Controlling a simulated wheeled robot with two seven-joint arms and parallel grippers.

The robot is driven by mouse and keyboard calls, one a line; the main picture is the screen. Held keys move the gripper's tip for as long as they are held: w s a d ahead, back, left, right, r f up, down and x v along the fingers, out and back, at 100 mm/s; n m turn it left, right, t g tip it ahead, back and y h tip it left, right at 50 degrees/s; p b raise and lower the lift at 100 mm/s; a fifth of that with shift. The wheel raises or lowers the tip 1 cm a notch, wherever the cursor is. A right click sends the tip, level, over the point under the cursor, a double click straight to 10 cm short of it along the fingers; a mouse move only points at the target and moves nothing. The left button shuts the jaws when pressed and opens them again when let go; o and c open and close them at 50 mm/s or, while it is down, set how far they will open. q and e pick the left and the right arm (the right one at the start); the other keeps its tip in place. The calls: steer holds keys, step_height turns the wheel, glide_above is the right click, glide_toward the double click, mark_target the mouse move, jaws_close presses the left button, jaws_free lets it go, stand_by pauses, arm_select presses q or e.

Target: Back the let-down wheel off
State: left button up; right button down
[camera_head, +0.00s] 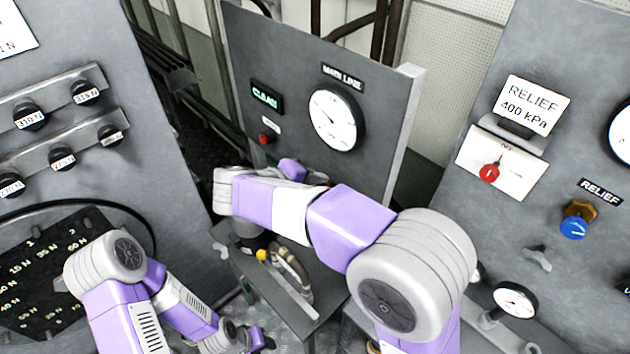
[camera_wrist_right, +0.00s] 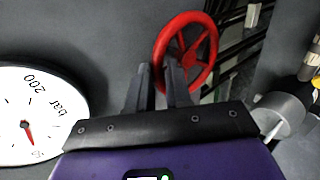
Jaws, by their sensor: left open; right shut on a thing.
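A red spoked handwheel (camera_wrist_right: 208,45) shows in the right wrist view, just beyond my right gripper (camera_wrist_right: 160,78). The gripper's two dark fingers are shut on the near left part of its rim. My left gripper (camera_head: 256,340) is low at the bottom edge of the head view, away from the panel, and open. Its fingers are small and partly cut off there.
The main line gauge (camera_head: 336,118) sits on the middle panel, with a lit green CLEAN sign (camera_head: 266,97) left of it. A gauge (camera_wrist_right: 30,115) also fills the wrist view's left. The relief panel (camera_head: 550,170) stands right; a panel with black knobs (camera_head: 84,93) stands left.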

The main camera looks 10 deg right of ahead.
steer(key=w+a+f+n+g+h+p, duration=0.4)
steer(key=w+f+n+g+h+p, duration=0.25)
steer(key=n+h+p, duration=0.5)
steer(key=s+d+f+n+t+b, duration=0.1)
steer(key=n+t, duration=0.4)
steer(key=n, duration=0.5)
steer(key=s+d+f+n+t+h+b, duration=0.1)
steer(key=s+d+f+n+t+b, duration=0.1)
steer(key=n+t, duration=0.4)
steer(key=shift+s+f+n, duration=0.8)
steer(key=shift+f+n, duration=0.3)
steer(key=shift+n, duration=1.05)
steer(key=shift+t, duration=0.35)
